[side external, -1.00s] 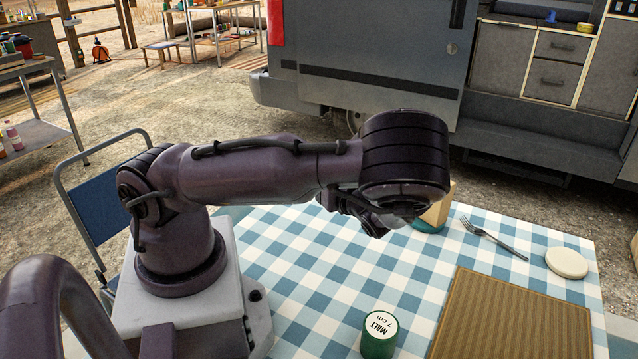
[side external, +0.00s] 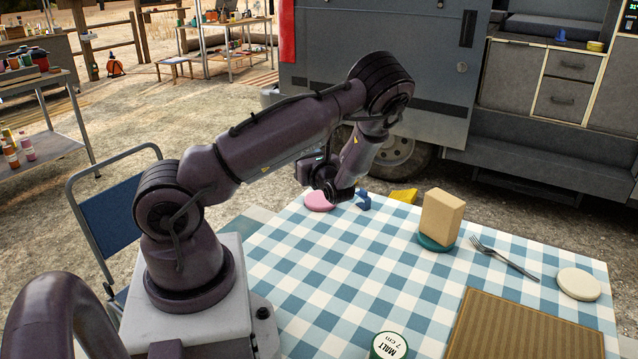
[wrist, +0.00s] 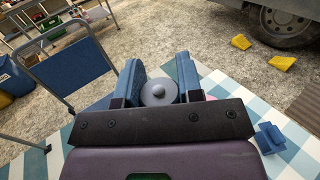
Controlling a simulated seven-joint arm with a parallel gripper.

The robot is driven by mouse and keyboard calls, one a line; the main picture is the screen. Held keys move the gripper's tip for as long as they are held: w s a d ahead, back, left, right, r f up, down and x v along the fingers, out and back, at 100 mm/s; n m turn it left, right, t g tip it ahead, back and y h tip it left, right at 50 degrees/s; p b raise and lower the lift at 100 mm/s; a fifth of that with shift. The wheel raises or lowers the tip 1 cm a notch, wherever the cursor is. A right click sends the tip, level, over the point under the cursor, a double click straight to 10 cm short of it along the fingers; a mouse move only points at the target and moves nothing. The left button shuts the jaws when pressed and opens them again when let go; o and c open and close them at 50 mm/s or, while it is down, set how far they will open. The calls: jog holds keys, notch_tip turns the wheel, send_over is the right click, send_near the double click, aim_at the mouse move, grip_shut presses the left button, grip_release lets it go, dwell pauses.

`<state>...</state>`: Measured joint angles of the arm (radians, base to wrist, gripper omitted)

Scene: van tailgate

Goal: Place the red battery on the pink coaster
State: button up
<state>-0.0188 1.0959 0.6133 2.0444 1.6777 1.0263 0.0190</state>
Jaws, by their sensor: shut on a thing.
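The pink coaster (side external: 318,201) lies on the checked cloth at the table's far left in the side view. My gripper (side external: 335,190) is low beside it and partly covers its right side. In the wrist view my gripper (wrist: 157,90) has its blue fingers shut on a round grey end with a central nub, which appears to be the battery (wrist: 158,93). Its red body is hidden in both views. Only a sliver of pink (wrist: 210,97) shows beside the right finger, so the height above the coaster cannot be told.
A blue object (side external: 363,201) stands on the cloth close right of my gripper. The table's middle is clear.

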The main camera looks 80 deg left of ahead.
jog(key=w+a+f, duration=0.1)
jog(key=a+f, duration=0.1)
jog(key=w+a+f, duration=0.3)
jog(key=a+f, duration=0.1)
jog(key=f, duration=0.1)
jog(key=shift+w+a+f, duration=0.1)
jog(key=shift+w+a, duration=0.25)
jog(key=shift+w+a+f, duration=0.1)
jog(key=shift+f, duration=1.55)
jog(key=shift+f, duration=0.15)
jog(key=o, duration=1)
jog(key=shift+c, duration=0.2)
